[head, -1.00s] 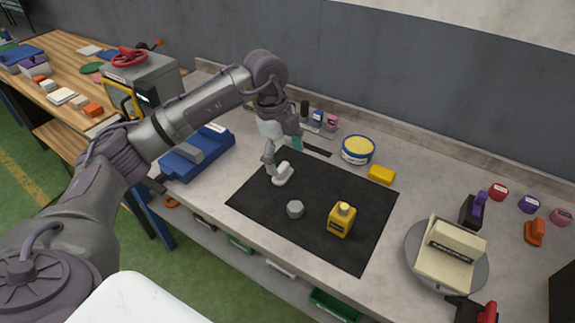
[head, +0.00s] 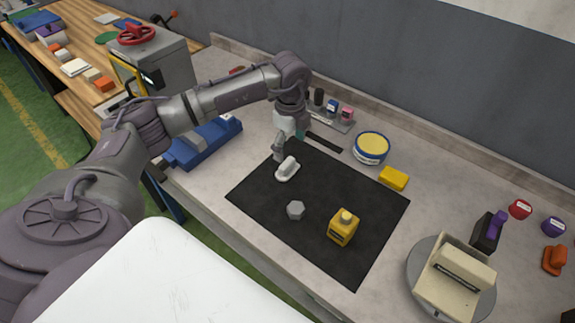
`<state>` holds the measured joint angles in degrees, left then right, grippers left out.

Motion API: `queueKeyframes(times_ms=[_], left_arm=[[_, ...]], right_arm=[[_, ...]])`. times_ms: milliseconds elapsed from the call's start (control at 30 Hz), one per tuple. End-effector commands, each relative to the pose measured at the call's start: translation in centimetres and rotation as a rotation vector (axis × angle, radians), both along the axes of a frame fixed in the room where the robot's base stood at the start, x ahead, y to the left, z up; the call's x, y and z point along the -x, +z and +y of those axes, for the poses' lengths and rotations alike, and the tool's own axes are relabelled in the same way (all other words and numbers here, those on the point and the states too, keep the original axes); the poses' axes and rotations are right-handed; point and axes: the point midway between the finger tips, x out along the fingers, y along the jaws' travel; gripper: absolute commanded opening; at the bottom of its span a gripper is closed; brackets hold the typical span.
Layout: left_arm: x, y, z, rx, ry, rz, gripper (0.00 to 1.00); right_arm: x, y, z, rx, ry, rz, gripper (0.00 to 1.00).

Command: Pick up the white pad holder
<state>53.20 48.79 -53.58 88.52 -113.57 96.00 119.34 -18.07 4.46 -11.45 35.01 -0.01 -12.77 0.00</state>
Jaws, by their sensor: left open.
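The white pad holder (head: 287,170), a small white block with a raised grip, lies on the black mat (head: 325,185) near its back left corner. My left gripper (head: 279,153) points down just behind and left of the pad holder. It is open with nothing held. The fingers are small in the head view, so I cannot tell whether they touch the holder. My right gripper is not in view.
A beige fixture on a grey turntable (head: 415,263) is at right. A blue tool (head: 205,144) lies left.

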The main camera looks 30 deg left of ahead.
Motion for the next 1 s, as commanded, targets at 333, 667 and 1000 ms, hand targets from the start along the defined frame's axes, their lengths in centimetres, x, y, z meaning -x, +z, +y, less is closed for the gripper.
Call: queueKeyframes(times_ms=[333,667,1000], left_arm=[[0.9,-3.8,0.3,0.002,-0.001,0.003,0.88],[0.7,-5.5,0.3,0.001,-0.002,-0.002,0.88],[0.7,-5.5,0.3,0.001,-0.002,-0.002,0.41]], right_arm=[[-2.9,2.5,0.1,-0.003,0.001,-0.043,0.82],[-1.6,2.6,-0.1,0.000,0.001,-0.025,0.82],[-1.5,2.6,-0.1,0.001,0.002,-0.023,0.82]])
